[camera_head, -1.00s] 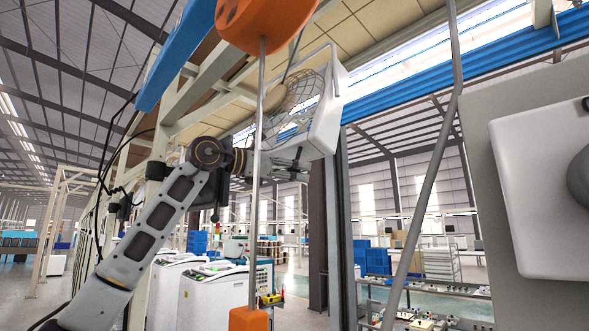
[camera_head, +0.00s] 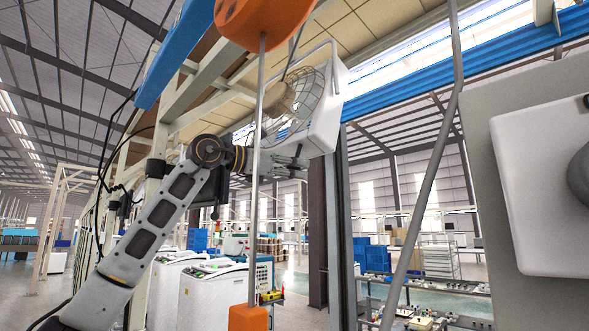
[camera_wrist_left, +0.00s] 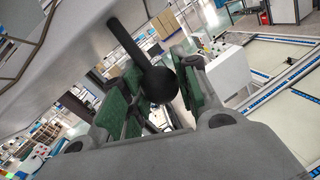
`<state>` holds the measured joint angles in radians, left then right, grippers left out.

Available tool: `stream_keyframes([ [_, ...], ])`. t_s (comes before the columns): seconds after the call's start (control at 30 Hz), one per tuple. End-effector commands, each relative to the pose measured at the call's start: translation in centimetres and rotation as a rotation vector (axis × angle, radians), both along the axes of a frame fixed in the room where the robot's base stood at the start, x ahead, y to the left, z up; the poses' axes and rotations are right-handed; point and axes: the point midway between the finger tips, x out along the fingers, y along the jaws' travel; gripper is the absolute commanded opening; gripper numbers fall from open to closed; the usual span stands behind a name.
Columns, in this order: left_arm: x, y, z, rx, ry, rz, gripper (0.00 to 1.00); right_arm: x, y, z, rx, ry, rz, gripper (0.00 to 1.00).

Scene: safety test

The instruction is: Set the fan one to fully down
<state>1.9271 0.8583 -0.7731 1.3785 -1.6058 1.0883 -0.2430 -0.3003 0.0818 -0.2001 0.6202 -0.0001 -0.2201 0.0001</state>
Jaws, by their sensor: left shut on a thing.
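A fan (camera_head: 327,112) with a white body and a round wire cage (camera_head: 292,103) hangs from the overhead frame, its cage facing left and tilted. My left gripper (camera_head: 300,160) is at the fan's lower edge. In the left wrist view, my left gripper (camera_wrist_left: 160,98) has its green pads on both sides of a black ball knob (camera_wrist_left: 157,85) at the end of a dark rod. It is shut on this knob. In the head view the knob is hidden by the fingers. My right gripper is not in view.
A slanted grey pole (camera_head: 425,180) stands right of the fan. A white box with a grey knob (camera_head: 535,190) is close at right. White machines (camera_head: 212,295) stand below.

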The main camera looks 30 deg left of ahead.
Motion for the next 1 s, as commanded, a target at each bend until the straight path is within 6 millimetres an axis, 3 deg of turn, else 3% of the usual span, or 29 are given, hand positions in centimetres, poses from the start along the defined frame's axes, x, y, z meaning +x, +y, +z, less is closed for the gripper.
stream_keyframes([
  [0.5,-6.1,2.1,3.9,-0.002,-0.012,-0.001,0.0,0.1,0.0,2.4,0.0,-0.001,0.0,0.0],
  [1.0,-7.4,2.7,4.9,-0.008,-0.017,0.001,0.0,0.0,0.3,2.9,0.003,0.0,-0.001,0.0],
])
